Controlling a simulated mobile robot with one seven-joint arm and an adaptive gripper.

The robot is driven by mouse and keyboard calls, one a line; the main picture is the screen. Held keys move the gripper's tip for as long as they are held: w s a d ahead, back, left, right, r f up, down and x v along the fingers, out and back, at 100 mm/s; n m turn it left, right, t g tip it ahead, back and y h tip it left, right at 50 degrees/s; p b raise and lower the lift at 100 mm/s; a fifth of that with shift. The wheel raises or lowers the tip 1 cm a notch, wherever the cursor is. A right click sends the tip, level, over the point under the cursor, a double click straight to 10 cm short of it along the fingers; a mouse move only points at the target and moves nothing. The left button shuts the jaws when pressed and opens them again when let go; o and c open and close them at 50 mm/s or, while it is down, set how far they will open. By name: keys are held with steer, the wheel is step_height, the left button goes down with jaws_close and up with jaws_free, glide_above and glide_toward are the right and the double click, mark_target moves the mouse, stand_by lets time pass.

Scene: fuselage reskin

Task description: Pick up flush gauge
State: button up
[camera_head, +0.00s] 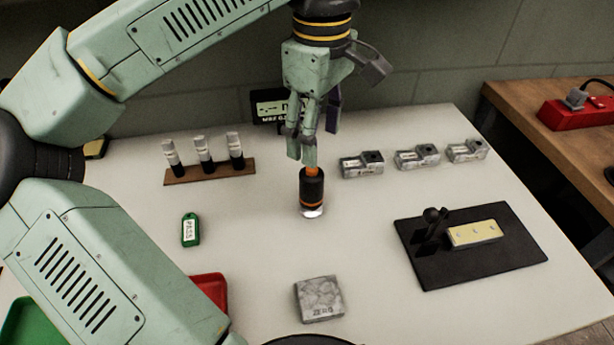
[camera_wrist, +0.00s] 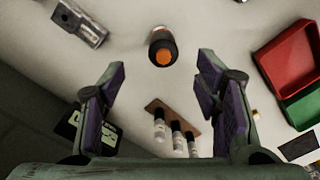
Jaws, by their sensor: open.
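The flush gauge appears to be the black cylinder with an orange top, an orange band and a clear base (camera_head: 312,190), upright on the white table. In the wrist view the gauge (camera_wrist: 162,48) shows beyond the fingertips, sideways between them. My gripper (camera_head: 310,152) points down above and slightly behind it. In the wrist view my gripper (camera_wrist: 162,78) is open, its purple-padded fingers wide apart with nothing between them. In the head view the fingers overlap the area by the gauge's orange top, so contact cannot be told.
A brown rack with three vials (camera_head: 210,173) stands left. Several grey metal blocks (camera_head: 417,157) line the right. A black plate with a fixture (camera_head: 470,270), a grey "ZERO" block (camera_head: 319,298), a green PASS tag (camera_head: 190,230) and a red tray (camera_head: 210,290) lie nearer.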

mark_target(311, 180)
steer(key=f, duration=0.4)
steer(key=shift+s+f, duration=0.2)
steer(key=shift+f, duration=0.1)
steer(key=shift+w+a+f+p, duration=0.15)
steer(key=shift+f+p, duration=0.2)
steer(key=shift+f, duration=0.55)
steer(key=shift+s+a+f+p, duration=0.1)
steer(key=shift+f+p, duration=0.2)
steer(key=shift+f, duration=0.65)
steer(key=shift+w+a+f+p, duration=0.15)
steer(key=shift+f+p, duration=0.2)
steer(key=shift+f, duration=0.55)
steer(key=shift+c, duration=0.2)
steer(key=c, duration=1.2)
